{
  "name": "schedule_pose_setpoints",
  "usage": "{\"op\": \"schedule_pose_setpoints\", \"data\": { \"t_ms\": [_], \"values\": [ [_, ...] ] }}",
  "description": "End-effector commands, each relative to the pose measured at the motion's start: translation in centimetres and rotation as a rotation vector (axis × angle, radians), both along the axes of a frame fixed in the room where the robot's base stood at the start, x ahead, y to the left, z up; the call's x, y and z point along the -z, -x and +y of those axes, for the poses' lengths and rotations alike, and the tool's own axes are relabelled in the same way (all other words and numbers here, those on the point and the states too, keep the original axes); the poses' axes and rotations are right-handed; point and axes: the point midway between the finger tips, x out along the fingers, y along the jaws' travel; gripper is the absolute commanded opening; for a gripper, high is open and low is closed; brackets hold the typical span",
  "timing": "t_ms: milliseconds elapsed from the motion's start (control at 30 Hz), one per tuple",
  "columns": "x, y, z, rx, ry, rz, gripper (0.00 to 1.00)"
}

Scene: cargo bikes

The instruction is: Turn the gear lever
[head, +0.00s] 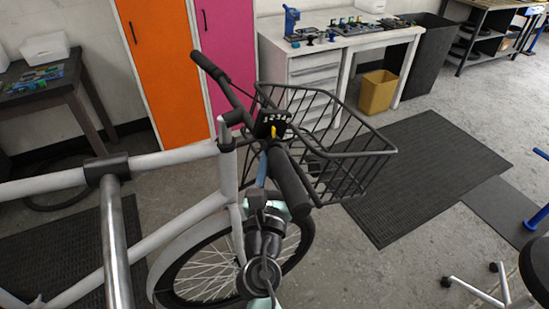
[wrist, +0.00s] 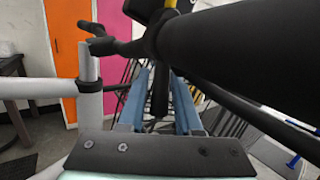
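The bike's gear display (head: 272,122) is a black box with numbers on the handlebar, with a small yellow pointer (head: 274,132) below them. A dark lever (wrist: 160,92), likely the gear lever, hangs below the handlebar in the wrist view. My gripper (wrist: 161,75) is under the handlebar with its two blue fingers apart, one on each side of this lever. I cannot tell whether either finger touches it. In the head view one blue finger (head: 263,168) shows beside the black handlebar grip (head: 290,178); the grip hides much of the rest.
The black grip (wrist: 240,50) lies close above my fingers, across the upper right of the wrist view. A wire basket (head: 345,160) is just beyond the handlebar. The pale bike frame (head: 180,155) is to the left. Open floor and a dark mat (head: 425,165) lie to the right.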

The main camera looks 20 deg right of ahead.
Motion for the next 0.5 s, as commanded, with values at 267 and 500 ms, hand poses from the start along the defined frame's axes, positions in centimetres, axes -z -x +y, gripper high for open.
{"op": "schedule_pose_setpoints", "data": {
  "t_ms": [267,500],
  "values": [
    [0.01,0.0,0.01,0.0,-0.001,-0.001,0.47],
    [0.32,0.94,0.66,-0.002,-0.001,0.001,0.47]
  ]
}}
